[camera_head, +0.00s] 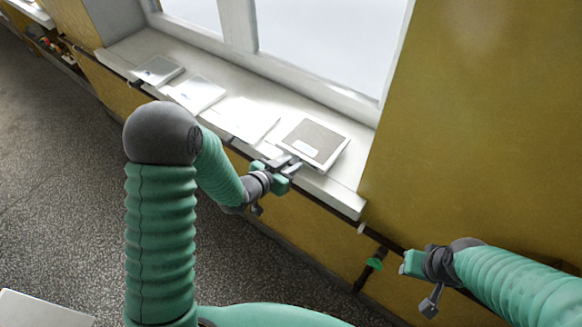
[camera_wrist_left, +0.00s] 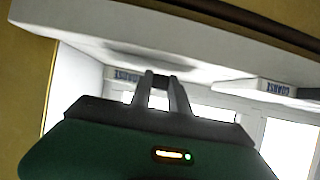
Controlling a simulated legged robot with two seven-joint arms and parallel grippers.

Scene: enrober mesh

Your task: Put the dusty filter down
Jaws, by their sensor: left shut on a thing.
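The dusty filter (camera_head: 322,139) is a flat panel with a grey-brown face, a white frame and a small pale label. It is at the right end of the white window sill (camera_head: 345,197). My left gripper (camera_head: 287,164) is shut on the filter's near edge. In the left wrist view, the gripper's fingers (camera_wrist_left: 163,92) are close together, with a labelled white edge beside them and a dark shadow on the sill surface. I cannot tell whether the filter touches the sill. My right gripper (camera_head: 412,263) is at lower right, away from the sill; its opening is unclear.
A greyish panel (camera_head: 158,70) and two white panels (camera_head: 198,93) (camera_head: 245,119) lie along the sill to the left. A window (camera_head: 320,40) stands behind. A dark rail and a pipe with a green valve (camera_head: 375,263) run below the sill. A pale panel (camera_head: 40,312) shows at lower left.

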